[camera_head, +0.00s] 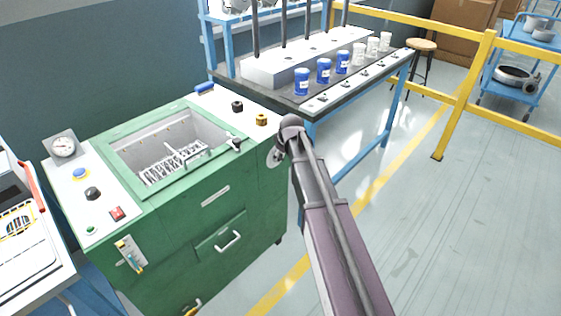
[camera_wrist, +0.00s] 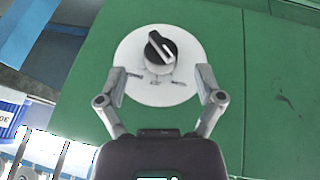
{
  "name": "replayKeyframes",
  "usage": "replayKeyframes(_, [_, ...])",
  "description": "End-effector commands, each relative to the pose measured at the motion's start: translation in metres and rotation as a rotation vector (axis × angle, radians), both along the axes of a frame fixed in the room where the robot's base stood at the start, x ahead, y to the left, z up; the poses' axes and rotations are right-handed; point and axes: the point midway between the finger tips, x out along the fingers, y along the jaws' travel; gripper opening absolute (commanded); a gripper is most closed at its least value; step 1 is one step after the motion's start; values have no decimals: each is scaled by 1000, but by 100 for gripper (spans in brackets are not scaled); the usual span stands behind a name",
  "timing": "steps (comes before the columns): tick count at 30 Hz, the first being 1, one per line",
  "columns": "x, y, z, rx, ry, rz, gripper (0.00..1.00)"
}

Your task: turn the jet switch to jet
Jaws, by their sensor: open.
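The jet switch (camera_wrist: 159,49) is a black rotary knob with a pale line across its top. The line slants from upper left to lower right in the wrist view. It sits on a white round plate (camera_wrist: 135,50) with small dark marks I cannot read. The plate is on the green machine's right side and shows partly behind my arm in the head view (camera_head: 272,159). My gripper (camera_wrist: 162,83) is open and empty. Its fingertips are apart, on either side of the plate's lower part, just below the knob in the picture. I cannot tell whether they touch the plate.
The green machine (camera_head: 215,195) has an open basin, knobs and drawers. A bench (camera_head: 345,90) with blue and white jars (camera_head: 302,80) stands close behind my gripper. A yellow rail (camera_head: 470,85) is at right.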

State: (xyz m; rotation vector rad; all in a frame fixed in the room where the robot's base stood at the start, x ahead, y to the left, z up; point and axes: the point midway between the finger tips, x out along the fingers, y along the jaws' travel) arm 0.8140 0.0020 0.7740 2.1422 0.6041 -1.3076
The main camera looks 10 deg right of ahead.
Motion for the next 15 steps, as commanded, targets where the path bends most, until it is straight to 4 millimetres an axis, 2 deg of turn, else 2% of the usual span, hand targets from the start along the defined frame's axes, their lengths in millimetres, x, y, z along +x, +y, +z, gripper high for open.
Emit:
replayKeyframes(1, [3, 0, -8, 0, 0, 0, 86])
replayKeyframes(6, [9, 1, -20, 0, 0, 0, 86])
replayKeyframes(15, [14, 2, -30, 0, 0, -1, 86])
